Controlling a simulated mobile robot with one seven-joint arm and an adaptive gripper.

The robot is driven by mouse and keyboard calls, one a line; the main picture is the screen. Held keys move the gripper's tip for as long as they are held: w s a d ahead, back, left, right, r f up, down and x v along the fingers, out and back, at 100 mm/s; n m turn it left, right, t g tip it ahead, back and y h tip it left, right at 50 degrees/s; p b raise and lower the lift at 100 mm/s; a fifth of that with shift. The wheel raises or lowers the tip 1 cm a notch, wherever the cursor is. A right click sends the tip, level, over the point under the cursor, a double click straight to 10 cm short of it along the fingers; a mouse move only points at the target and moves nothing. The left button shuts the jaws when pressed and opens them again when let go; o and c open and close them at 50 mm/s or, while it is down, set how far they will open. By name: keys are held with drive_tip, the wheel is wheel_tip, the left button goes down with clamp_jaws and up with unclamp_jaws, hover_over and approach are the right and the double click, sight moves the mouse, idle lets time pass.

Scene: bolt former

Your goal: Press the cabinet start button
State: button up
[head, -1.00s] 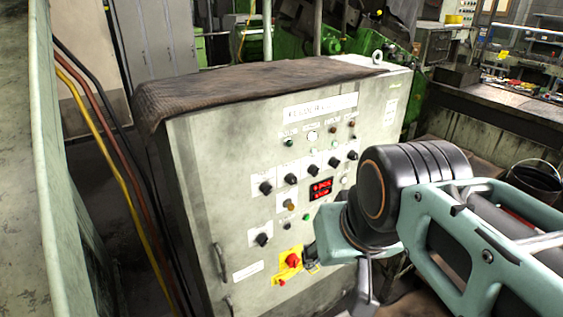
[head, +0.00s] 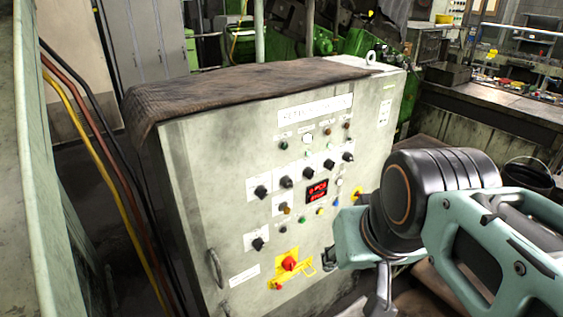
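The grey control cabinet (head: 205,190) stands in the middle of the head view, its panel facing me. Which button is labelled start cannot be read. A green lamp or button (head: 284,146) is in the top row. My arm reaches in from the right. Only a dark edge of my gripper (head: 330,258) shows, in front of the panel's lower right. My wrist hides most of it, so its fingers and any contact cannot be seen.
A brown mat (head: 235,88) covers the cabinet's top. Cables (head: 100,180) run at left. A bucket (head: 529,176) and workbench (head: 490,115) stand right.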

clamp_jaws()
idle(1.2)
